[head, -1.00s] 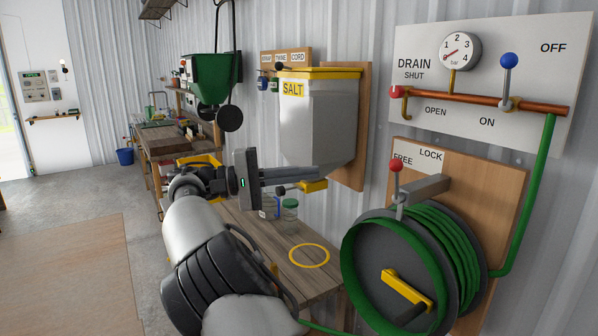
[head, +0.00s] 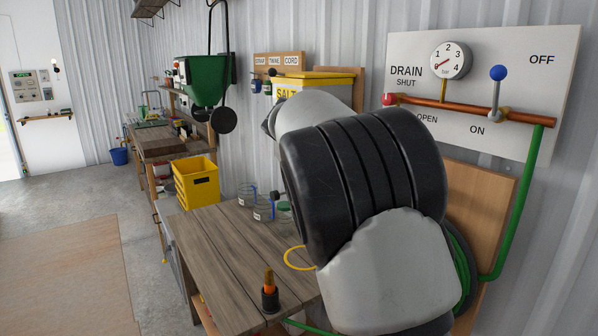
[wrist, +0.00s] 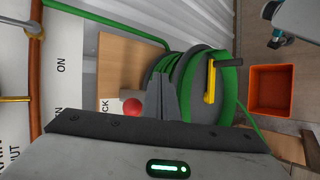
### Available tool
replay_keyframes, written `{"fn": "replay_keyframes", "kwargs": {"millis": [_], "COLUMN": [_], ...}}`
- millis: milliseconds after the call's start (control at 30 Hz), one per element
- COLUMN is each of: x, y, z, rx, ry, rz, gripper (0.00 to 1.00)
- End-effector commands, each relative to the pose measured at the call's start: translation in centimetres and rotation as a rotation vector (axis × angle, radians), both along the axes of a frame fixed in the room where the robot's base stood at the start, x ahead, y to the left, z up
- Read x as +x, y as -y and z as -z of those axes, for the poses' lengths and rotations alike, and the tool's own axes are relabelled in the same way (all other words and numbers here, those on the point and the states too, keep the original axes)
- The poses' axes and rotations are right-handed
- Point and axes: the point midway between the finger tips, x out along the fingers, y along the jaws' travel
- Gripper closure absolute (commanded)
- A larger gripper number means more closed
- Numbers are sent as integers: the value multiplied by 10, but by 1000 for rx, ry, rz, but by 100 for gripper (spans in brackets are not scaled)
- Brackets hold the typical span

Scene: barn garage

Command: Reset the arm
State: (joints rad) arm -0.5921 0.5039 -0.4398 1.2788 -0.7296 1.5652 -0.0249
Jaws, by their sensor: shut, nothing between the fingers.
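My gripper (wrist: 162,82) shows in the wrist view with its two grey fingers together and nothing between them. The hose reel with green hose (wrist: 195,85) and its yellow crank (wrist: 210,82) lie beyond the fingers. The red lever knob (wrist: 132,107) appears just left of the fingers; I cannot tell whether they touch. In the head view my folded arm fills the centre right and hides my gripper and most of the reel (head: 463,265).
The valve panel (head: 560,90) is on the wall at right. An orange bin (wrist: 270,90) stands beyond the reel. Floor at left is open.

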Motion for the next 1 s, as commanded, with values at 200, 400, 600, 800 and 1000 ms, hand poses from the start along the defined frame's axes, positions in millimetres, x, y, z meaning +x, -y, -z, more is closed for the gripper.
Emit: {"fn": "replay_keyframes", "kwargs": {"millis": [200,400,600,800,1000], "x": [-81,-158,-230,-271,-281], "y": [32,18,-12,-32,-38], "z": [-1,-1,4,18,25], "rx": [395,682,881,973,994], "ry": [65,193,361,493,535], "rz": [10,1,1,13,19], "gripper": [100,100,100,100,100]}}
